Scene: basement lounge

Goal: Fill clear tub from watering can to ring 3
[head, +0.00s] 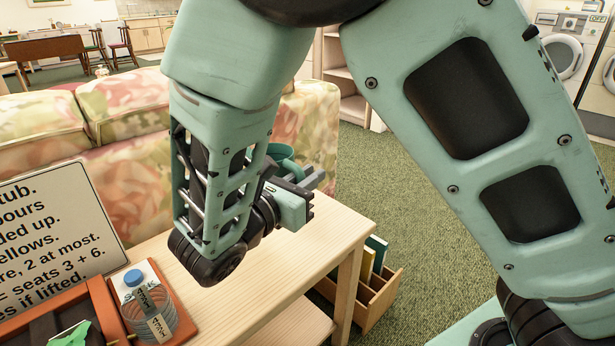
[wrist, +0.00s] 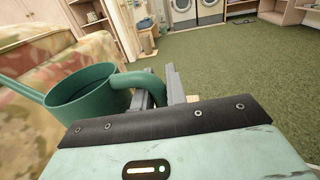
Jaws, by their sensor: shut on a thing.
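The green watering can (wrist: 85,100) fills the left of the wrist view, with its spout pointing left and its open top showing a dark inside; I cannot make out a water level. My gripper (wrist: 165,88) is shut on its curved handle. In the head view my gripper (head: 308,192) is over the right part of the table, and only a bit of the can (head: 281,152) shows behind it. The clear tub (head: 150,318) stands at the table's lower left, apart from the can. It has ribbed sides and a label strip with marks too small to read.
A sign (head: 55,235) with partly cut-off text stands behind. A floral sofa (head: 120,110) backs the wooden table (head: 335,228); a wooden crate (head: 375,292) sits at right.

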